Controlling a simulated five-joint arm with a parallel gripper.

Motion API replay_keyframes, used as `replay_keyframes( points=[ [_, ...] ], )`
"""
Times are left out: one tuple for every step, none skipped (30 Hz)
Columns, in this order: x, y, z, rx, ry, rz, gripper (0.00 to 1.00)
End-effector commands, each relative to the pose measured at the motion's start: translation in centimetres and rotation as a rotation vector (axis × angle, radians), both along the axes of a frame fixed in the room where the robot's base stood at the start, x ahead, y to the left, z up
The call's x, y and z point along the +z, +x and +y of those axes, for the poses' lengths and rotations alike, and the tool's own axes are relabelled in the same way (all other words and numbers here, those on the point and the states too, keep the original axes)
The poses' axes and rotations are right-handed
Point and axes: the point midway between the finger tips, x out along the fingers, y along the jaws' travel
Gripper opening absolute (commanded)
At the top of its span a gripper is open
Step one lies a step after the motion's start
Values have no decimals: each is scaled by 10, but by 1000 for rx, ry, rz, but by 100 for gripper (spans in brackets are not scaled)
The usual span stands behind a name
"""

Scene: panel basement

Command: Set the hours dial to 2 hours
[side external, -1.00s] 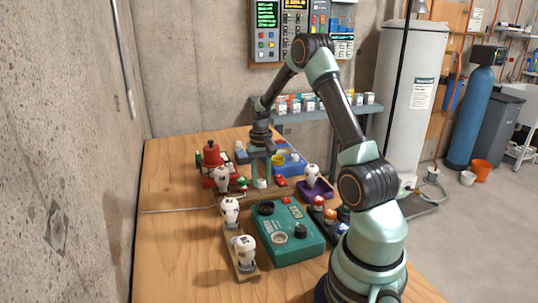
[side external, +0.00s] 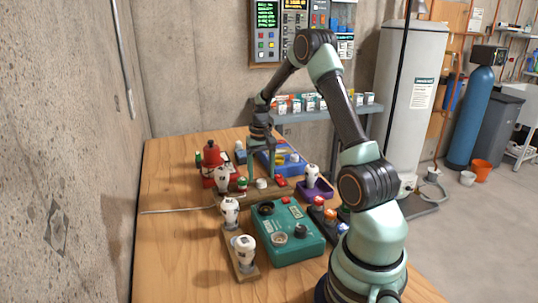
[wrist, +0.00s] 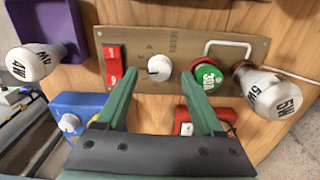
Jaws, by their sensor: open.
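The hours dial is a small white knob (wrist: 159,68) on a brass-coloured panel (wrist: 240,52), with lettering and small scale marks beside it. A faint dark mark on the knob seems to point left in the wrist view, but I cannot read the setting. In the side view the knob (side external: 261,183) sits on the panel below my gripper. My gripper (wrist: 160,80) is open and empty. Its two green fingers come in from the bottom of the wrist view, and the knob appears between and just beyond their tips. No contact shows. The side view shows my gripper (side external: 263,174) pointing down over the panel.
On the panel, a red switch (wrist: 113,65) lies left of the knob and a green round button (wrist: 207,78) lies right. A blue box (wrist: 80,112) is near the left finger. A teal box (side external: 288,233) stands nearer the side camera.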

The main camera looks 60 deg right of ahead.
Motion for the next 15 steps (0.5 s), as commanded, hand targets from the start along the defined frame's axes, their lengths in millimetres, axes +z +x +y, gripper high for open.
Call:
replay_keyframes(
  points=[
    [11,1,-1,0,-4,-5,69],
    [17,1,-1,0,-4,-5,69],
    [25,1,-1,0,-4,-5,69],
    [32,1,-1,0,-4,-5,69],
    [38,1,-1,0,-4,-5,69],
    [47,1,-1,0,-4,-5,69],
    [53,1,-1,0,-4,-5,69],
    [59,1,-1,0,-4,-5,69],
    [66,1,-1,0,-4,-5,69],
    [71,1,0,0,-2,-3,69],
    [76,1,0,0,-3,-4,69],
    [82,0,0,0,-2,-3,69],
    [86,1,0,0,-2,-3,69],
    [89,1,0,0,-2,-2,69],
    [93,0,0,0,-1,-1,69]
  ],
)
